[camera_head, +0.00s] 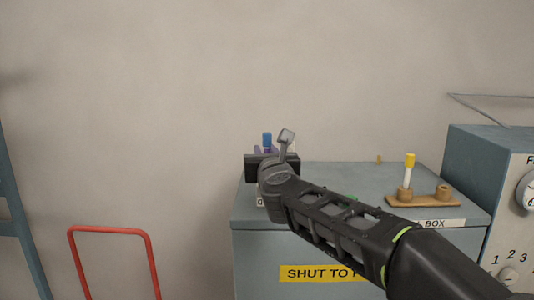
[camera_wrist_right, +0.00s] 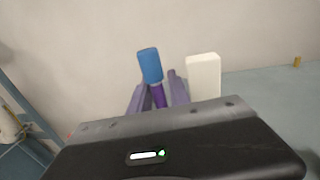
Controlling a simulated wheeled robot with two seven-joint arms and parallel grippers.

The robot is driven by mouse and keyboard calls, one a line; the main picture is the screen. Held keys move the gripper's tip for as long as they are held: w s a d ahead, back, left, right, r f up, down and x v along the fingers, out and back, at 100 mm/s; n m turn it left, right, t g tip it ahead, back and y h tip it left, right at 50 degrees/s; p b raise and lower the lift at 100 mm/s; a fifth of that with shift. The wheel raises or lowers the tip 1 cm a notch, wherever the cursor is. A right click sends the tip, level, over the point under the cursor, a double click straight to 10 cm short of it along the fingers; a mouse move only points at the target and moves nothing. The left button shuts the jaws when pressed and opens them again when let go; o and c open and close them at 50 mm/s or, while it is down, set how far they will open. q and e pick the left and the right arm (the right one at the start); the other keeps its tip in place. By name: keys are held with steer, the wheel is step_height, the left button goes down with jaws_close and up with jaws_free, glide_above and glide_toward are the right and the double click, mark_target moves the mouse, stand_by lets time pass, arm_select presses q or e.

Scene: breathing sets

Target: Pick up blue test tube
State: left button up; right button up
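The blue test tube (camera_wrist_right: 150,65) stands up with its blue cap on top, and a dark purple part shows below it. The cap also shows in the head view (camera_head: 267,139), just behind my right gripper. My right gripper (camera_wrist_right: 158,92) has its two purple fingers on either side of the tube's body, below the cap. The fingers look open, with a narrow gap beside the tube. The black gripper body hides the tube's lower end. My left gripper is not in view.
A white block (camera_wrist_right: 203,75) stands close to the right finger. A yellow-capped tube (camera_head: 409,168) stands in a wooden holder (camera_head: 430,201) on the grey-blue box (camera_head: 350,172). A control unit (camera_head: 480,160) is at the right. A red frame (camera_head: 112,231) stands at the left.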

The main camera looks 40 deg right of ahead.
steer(key=shift+c, duration=0.4)
jaws_close()
step_height(320, 180, up, 10)
steer(key=p, duration=0.4)
stand_by(0.7)
